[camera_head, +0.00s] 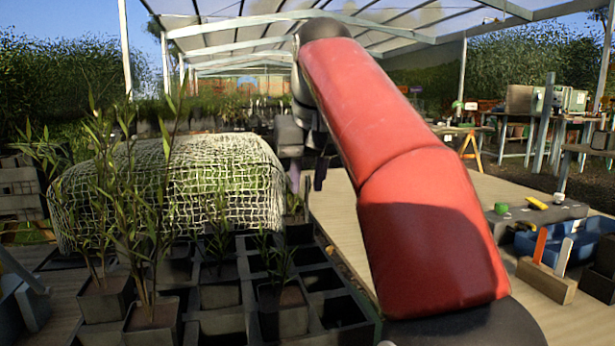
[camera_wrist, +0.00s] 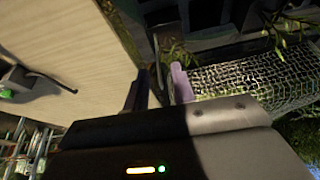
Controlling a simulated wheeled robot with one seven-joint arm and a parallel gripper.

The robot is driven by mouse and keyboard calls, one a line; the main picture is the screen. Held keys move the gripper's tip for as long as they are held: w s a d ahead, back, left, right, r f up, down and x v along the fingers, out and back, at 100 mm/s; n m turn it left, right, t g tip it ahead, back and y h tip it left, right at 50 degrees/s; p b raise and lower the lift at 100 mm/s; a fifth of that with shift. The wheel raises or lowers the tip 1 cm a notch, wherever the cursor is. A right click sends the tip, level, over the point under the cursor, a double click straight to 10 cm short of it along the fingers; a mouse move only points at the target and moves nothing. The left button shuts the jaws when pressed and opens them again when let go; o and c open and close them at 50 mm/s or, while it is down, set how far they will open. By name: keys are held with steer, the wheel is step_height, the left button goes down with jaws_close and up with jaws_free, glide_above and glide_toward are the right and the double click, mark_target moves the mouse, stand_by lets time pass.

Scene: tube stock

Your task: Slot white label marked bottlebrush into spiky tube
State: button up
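A pale white-blue label (camera_head: 563,257) stands tilted in a wooden block (camera_head: 545,281) at the right of the head view; no writing on it can be read. Square black tubes with plants stand at the left. Tall narrow-leaved plants grow in the front tubes (camera_head: 152,325), and a shorter spiky plant grows in another tube (camera_head: 283,312). I cannot tell which is the spiky tube meant. My gripper (camera_head: 306,182) is above the far end of the tubes, beside the netting.
An orange label (camera_head: 540,245) stands in the same block. A blue crate (camera_head: 570,243) and a grey box (camera_head: 535,219) lie behind it. White netting (camera_head: 240,180) covers a mound behind the tubes. The bench board (camera_head: 340,215) is bare between tubes and arm.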

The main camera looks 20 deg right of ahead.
steer(key=shift+r, duration=0.1)
steer(key=p+v, duration=0.3)
steer(key=v, duration=0.4)
steer(key=shift+r+p, duration=0.3)
steer(key=shift+p, duration=0.05)
steer(key=shift+s, duration=0.15)
